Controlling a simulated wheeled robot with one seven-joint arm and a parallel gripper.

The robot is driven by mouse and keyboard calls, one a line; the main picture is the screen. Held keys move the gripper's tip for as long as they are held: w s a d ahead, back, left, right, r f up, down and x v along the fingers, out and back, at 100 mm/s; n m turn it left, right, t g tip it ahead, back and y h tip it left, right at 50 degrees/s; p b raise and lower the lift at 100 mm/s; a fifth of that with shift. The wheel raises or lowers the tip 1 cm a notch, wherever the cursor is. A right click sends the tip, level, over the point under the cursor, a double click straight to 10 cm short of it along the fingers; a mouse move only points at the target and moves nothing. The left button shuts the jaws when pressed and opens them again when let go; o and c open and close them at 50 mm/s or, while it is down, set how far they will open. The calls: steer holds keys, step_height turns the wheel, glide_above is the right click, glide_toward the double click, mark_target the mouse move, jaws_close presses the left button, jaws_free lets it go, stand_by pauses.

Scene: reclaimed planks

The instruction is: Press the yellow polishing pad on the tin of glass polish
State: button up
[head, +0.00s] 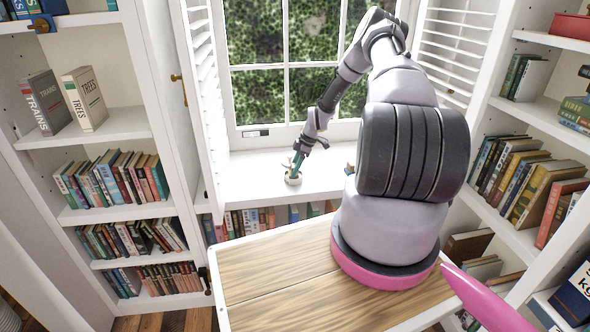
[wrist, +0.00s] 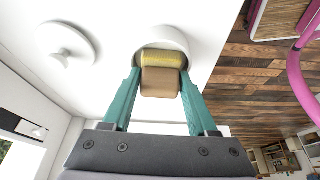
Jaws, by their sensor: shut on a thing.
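The polishing pad has a yellow face (wrist: 160,58) under a tan-brown block (wrist: 160,84). My gripper (wrist: 158,88) has teal fingers, one on each side of the block, and is shut on it. The yellow face is at the open white round tin (wrist: 163,35), over its near part. I cannot tell whether it touches the polish, and the tin's inside is mostly hidden. In the head view my gripper (head: 297,165) points down at the small white tin (head: 292,181) on the white window sill. The pad is too small to make out there.
A round white lid with a knob (wrist: 65,43) lies beside the tin in the wrist view. Shutters and bookshelves (head: 110,180) flank the window. A wooden top (head: 280,270) lies in front.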

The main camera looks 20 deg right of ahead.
steer(key=shift+r, duration=3.45)
steer(key=s+a+r+m+t+h, duration=0.2)
steer(key=s+a+r+m, duration=0.2)
steer(key=s+r+m, duration=0.25)
steer(key=s+a+r+m+t+h, duration=0.1)
steer(key=s+a+r+m+h, duration=0.1)
steer(key=s+a+r+m, duration=0.35)
steer(key=m, duration=0.2)
glide_above(294, 165)
steer(key=s, duration=0.1)
step_height(294, 165, down, 12)
steer(key=shift+a+f, duration=0.1)
steer(key=shift+f, duration=2.2)
steer(key=shift+w, duration=0.25)
